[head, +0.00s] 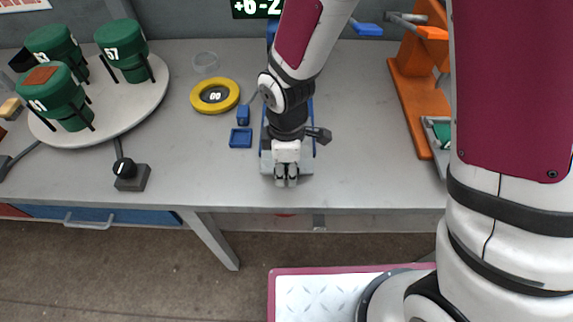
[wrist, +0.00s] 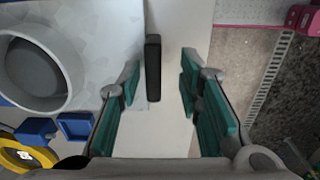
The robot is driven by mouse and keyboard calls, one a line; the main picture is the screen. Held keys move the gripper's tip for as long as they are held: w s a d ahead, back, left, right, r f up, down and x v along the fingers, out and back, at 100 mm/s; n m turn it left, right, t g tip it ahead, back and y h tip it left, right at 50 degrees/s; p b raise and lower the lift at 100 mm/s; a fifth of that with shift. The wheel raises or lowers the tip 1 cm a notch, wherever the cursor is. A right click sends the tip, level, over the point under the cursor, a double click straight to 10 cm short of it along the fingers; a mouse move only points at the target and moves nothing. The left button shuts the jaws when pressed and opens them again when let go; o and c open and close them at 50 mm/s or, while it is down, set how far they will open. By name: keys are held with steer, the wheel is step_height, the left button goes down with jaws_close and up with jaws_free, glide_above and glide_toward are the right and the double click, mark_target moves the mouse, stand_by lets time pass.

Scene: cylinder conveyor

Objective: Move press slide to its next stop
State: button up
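The press (head: 313,112) stands near the table's front edge with blue rails and a pale grey front plate (head: 306,163); my arm hides most of it. My gripper (head: 287,178) points down over its front end. In the wrist view my gripper (wrist: 158,95) is open, its teal pads on either side of a black upright bar (wrist: 153,68), apart from it. The bar looks like the slide's handle, but I cannot tell for sure. A large grey round cup (wrist: 65,75) is at the left of that view. The slide's stops cannot be made out.
A yellow ring (head: 229,96), a blue block (head: 243,118) and a blue tray (head: 240,138) lie left of the press. A turntable (head: 152,92) holds green containers. A black knob box (head: 130,178) is at front left. An orange frame (head: 410,100) stands right.

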step_height(320, 180, up, 12)
stand_by(0.6)
steer(key=s+d+r+m+t, duration=0.2)
steer(key=s+d+r+m, duration=0.3)
steer(key=d+r+m, duration=0.3)
steer(key=s+d+r+m+t, duration=0.3)
steer(key=s+d+r+m, duration=0.2)
steer(key=d+r+m, duration=0.3)
steer(key=d+m, duration=0.1)
steer(key=d, duration=0.1)
steer(key=shift+s+d+r+m, duration=0.3)
steer(key=shift+s+d+r, duration=0.05)
